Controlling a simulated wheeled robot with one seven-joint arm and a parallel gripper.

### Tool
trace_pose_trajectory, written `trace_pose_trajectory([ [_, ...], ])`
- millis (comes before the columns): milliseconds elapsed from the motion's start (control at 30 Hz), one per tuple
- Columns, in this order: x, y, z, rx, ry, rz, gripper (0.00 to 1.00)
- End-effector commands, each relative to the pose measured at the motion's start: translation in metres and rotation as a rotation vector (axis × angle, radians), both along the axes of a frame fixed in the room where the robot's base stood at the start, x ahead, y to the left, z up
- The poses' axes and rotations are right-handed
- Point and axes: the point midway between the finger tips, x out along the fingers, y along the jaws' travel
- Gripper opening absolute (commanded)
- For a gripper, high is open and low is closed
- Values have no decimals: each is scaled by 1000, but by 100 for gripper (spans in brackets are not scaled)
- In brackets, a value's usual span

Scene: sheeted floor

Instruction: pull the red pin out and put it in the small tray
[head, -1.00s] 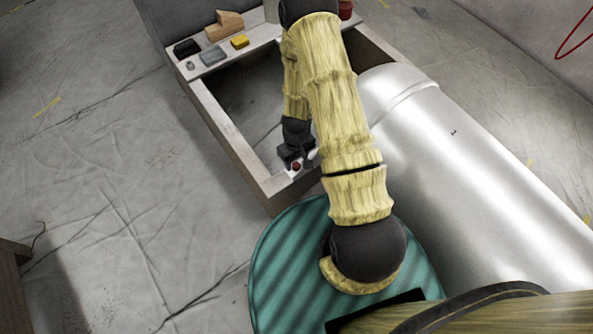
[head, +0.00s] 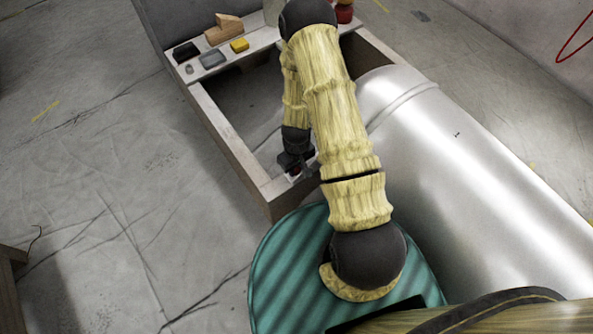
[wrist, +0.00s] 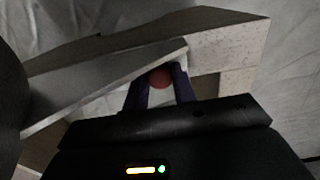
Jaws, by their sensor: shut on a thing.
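The red pin (wrist: 161,77) shows as a round red head between the two dark fingers of my gripper (wrist: 161,90) in the wrist view. My gripper is shut on it. A small grey tray-like piece (head: 212,59) lies on the frame's far ledge, beside a black one (head: 186,52); which is the small tray is unclear.
The open wooden frame (head: 228,125) has raised walls around my gripper. A yellow block (head: 239,45), a wooden piece (head: 223,30) and a red object (head: 344,14) stand on its far ledge. A big metal cylinder (head: 470,150) lies to the right.

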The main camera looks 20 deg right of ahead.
Motion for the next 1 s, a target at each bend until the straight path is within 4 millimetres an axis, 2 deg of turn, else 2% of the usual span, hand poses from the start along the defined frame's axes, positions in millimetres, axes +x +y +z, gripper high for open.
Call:
trace_pose_trajectory([
  [33, 0, 0, 0, 0, 0, 0, 12],
  [100, 0, 0, 0, 0, 0, 0, 0],
  [1000, 0, 0, 20, 0, 0, 0, 0],
])
